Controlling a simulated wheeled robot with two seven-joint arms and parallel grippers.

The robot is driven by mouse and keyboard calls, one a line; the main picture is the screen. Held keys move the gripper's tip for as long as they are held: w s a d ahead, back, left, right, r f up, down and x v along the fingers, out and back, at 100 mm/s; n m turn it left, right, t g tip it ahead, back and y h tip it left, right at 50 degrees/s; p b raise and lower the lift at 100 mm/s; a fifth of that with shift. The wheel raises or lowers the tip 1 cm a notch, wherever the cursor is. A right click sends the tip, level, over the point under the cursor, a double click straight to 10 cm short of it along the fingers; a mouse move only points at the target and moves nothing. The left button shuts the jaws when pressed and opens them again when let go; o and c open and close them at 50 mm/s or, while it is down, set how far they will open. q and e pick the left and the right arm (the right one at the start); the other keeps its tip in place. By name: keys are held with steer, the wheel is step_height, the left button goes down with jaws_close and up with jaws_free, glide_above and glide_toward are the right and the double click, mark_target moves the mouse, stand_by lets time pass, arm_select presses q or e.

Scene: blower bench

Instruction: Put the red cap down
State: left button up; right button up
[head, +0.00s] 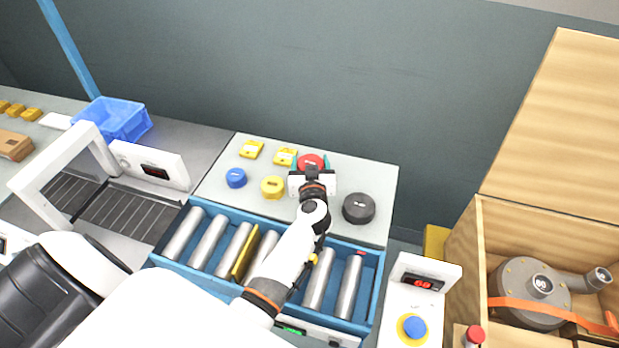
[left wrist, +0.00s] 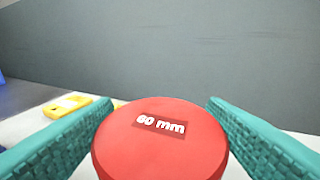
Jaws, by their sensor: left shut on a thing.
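The red cap (head: 312,160) is at the back of the pale bench panel, partly hidden behind my left gripper in the head view. In the left wrist view the red cap (left wrist: 160,145) fills the lower middle, its top reading "60 mm". My left gripper (head: 312,164) is shut on it, one teal finger on each side. I cannot tell whether the cap touches the panel. My right gripper is not in view.
Blue (head: 236,178), yellow (head: 272,187) and black (head: 359,208) caps stand on the panel (head: 375,176) around my left gripper. Yellow tags (head: 251,149) lie at the back left. A blue roller tray (head: 172,234) is in front. A wooden crate (head: 466,250) with a blower (head: 530,290) stands at the right.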

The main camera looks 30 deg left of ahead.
arm_select(q)
step_height(320, 180, down, 4)
steer(key=shift+f+b, duration=0.1)
steer(key=shift+b, duration=0.85)
steer(key=shift+f, duration=0.1)
steer(key=o, duration=1)
steer(key=shift+c, duration=0.2)
